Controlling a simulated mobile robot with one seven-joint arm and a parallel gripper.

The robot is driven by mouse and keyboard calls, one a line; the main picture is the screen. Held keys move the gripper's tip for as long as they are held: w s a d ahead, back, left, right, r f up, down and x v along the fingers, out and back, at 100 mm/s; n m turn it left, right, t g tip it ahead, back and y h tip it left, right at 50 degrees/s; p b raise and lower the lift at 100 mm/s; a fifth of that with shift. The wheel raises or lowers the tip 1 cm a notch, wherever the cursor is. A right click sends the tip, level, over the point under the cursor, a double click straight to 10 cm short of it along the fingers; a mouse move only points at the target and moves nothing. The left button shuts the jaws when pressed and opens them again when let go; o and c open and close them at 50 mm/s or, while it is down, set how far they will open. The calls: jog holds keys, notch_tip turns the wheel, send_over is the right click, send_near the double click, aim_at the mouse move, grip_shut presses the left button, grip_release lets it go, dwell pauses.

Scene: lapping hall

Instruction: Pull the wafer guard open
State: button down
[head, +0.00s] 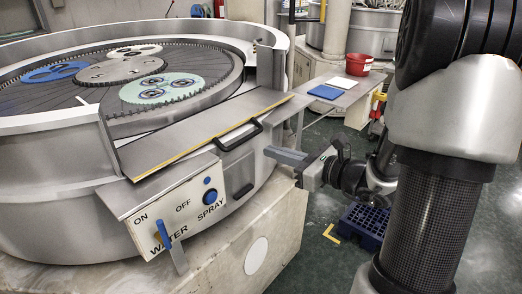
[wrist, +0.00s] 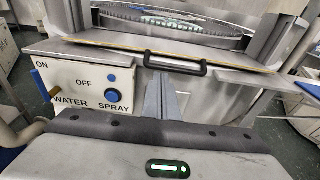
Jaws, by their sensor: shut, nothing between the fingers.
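The wafer guard (head: 190,137) is a flat grey metal panel with a yellow strip along its edge, lying across the gap in the machine's rim. It also shows in the wrist view (wrist: 115,46). Its black bar handle (head: 238,138) is on the front side; the handle also shows in the wrist view (wrist: 175,64). My gripper (head: 270,152) is shut and empty, its fingers pointing at the machine's front, a little right of the handle in the head view. In the wrist view the fingertips (wrist: 160,80) appear just below the handle; I cannot tell whether they touch it.
A control panel (head: 178,210) with a blue lever and blue knob is left of my gripper. The lapping plate (head: 110,80) carries geared discs. A side shelf (head: 335,90) with a blue pad and red bucket (head: 359,64) is behind. A blue crate (head: 362,226) sits on the floor.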

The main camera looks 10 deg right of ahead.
notch_tip(320, 180, down, 9)
jog(key=w+t+b, duration=0.1)
jog(key=b, duration=0.5)
jog(key=w+a+r+y+b, duration=0.1)
jog(key=w+a+r, duration=0.3)
jog(key=w, duration=0.5)
jog(key=shift+a, duration=0.9)
jog(key=shift+w, duration=0.1)
jog(key=shift+r, duration=0.1)
